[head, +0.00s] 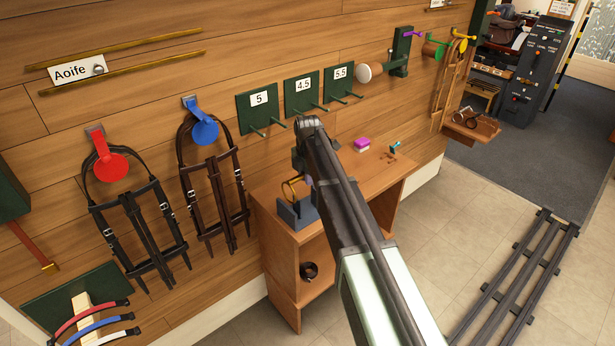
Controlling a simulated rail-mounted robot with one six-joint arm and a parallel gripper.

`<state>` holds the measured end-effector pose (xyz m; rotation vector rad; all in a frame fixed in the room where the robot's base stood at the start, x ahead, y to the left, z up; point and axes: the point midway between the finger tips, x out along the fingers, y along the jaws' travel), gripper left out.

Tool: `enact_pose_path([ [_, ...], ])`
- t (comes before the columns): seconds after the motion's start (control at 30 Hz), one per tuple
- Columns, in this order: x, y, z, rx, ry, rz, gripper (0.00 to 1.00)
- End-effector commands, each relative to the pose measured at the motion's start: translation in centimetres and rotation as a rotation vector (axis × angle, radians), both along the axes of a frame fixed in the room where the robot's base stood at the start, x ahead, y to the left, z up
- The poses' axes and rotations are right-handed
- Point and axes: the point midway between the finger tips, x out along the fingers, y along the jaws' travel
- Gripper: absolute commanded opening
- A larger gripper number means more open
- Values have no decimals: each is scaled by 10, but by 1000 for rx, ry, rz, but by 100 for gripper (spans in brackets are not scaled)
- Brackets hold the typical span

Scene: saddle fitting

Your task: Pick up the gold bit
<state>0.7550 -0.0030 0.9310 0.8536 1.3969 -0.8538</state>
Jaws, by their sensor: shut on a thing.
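The gold bit (291,189) shows as a gold ring at the left end of the wooden bench, just left of my arm. It is at the top of a blue-grey block (296,213); I cannot tell whether it touches the block or is clear of it. My gripper (307,181) points down over this spot and is shut on the gold bit. My own arm hides most of the jaws and the right part of the bit.
The wooden bench (384,187) carries a magenta-and-white block (362,144) and a small teal item (394,148). A dark round item (309,271) lies on the shelf below. Numbered green plates (260,108) with pegs and hanging bridles (136,235) line the wall behind.

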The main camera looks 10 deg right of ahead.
Motion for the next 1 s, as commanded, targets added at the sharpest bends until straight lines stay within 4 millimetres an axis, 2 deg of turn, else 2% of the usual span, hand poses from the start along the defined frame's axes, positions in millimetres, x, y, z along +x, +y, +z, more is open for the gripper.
enact_pose_path([
  [0.33, -4, -2, 1, 0, 0, 0, 0],
  [1.0, -48, -24, 16, 0, 0, 0, 0],
])
